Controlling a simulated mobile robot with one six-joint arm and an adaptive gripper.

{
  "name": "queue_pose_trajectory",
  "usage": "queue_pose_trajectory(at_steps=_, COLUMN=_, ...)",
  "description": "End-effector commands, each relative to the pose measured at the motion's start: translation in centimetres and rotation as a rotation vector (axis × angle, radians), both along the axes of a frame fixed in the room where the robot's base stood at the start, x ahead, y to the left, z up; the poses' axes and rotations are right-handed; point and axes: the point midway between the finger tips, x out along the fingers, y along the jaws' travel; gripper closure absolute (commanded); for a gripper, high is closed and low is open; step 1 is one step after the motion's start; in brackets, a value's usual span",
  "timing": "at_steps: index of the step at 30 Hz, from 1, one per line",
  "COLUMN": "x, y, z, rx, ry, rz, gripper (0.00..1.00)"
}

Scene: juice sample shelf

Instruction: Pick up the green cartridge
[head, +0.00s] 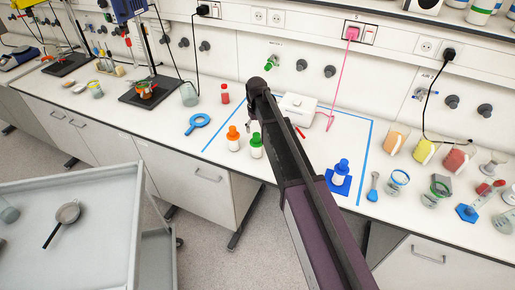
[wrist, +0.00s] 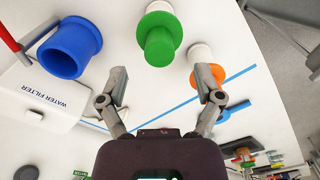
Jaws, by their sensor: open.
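The green cartridge, a white body with a green cap (head: 256,140), stands upright on the bench just left of my arm in the head view. In the wrist view its green cap (wrist: 160,38) is at top centre, beyond the fingers and apart from them. My gripper (wrist: 162,84) is open, with nothing between its fingers; in the head view I cannot make out its fingers. An orange-capped cartridge (head: 233,138) stands close beside the green one; in the wrist view the right finger overlaps its orange cap (wrist: 208,84).
A blue-capped cartridge (head: 341,172) stands on a blue pad right of my arm. A white water filter box (head: 297,107) is behind, inside a blue tape outline. A blue ring tool (head: 198,123) lies left. Glassware and coloured containers (head: 425,150) crowd the right.

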Motion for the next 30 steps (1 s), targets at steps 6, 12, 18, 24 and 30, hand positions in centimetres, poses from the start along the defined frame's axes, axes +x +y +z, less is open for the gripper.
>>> queue_pose_trajectory(at_steps=6, x=0.1, y=0.0, z=-2.0, rx=0.0, ry=0.0, rz=0.0, gripper=0.16)
queue_pose_trajectory(at_steps=12, x=0.1, y=0.1, z=-3.5, rx=0.0, ry=0.0, rz=0.0, gripper=0.16)
queue_pose_trajectory(at_steps=18, x=0.1, y=0.1, z=-4.5, rx=0.0, ry=0.0, rz=0.0, gripper=0.16)
queue_pose_trajectory(at_steps=24, x=0.1, y=0.1, z=-4.6, rx=0.0, ry=0.0, rz=0.0, gripper=0.16)
queue_pose_trajectory(at_steps=30, x=0.1, y=0.1, z=-4.6, rx=0.0, ry=0.0, rz=0.0, gripper=0.16)
